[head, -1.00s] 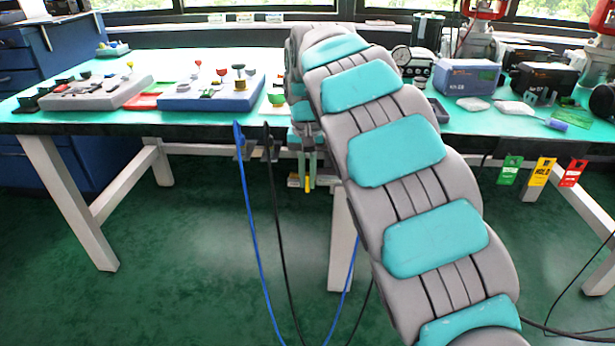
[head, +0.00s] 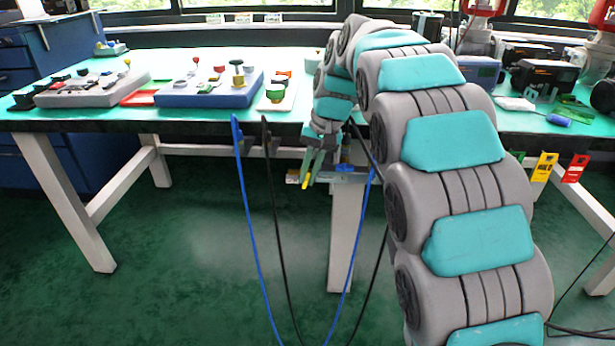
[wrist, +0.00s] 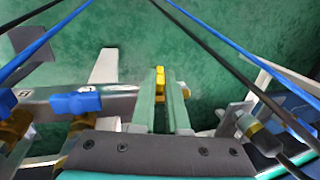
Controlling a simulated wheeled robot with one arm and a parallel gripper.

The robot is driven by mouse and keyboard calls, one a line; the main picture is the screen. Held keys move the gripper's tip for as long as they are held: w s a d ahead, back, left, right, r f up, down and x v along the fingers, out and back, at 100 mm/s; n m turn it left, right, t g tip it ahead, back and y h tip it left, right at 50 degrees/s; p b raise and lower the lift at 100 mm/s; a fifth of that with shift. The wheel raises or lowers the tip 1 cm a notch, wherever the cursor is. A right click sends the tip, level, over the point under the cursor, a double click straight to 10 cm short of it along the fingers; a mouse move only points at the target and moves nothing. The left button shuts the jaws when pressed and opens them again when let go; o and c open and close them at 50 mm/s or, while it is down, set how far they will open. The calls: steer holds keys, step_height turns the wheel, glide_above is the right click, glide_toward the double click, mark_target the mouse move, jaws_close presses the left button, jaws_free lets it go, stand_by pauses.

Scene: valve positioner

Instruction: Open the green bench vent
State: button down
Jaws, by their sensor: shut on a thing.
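My gripper (head: 308,174) hangs down beneath the front edge of the bench, fingers tilted with the tips toward the lower left. In the wrist view the two pale green fingers (wrist: 162,104) are close together on a slim yellow piece (wrist: 160,78), which shows between and just past the tips. I cannot tell what the yellow piece belongs to. Left of the fingers is a metal pipe or bar (wrist: 42,107) with a blue handle (wrist: 75,103) and brass-coloured fittings. I cannot make out a green vent handle; my gripper may hide it.
Blue and black hoses (head: 246,200) hang in loops from the bench front left of my gripper. A white bench leg (head: 342,240) stands just right of it. The bench top (head: 150,58) carries boards with coloured valves. The green floor (head: 190,290) is open at left.

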steer(key=c, duration=0.9)
jaws_free()
steer(key=shift+r, duration=0.1)
steer(key=shift+v, duration=3.85)
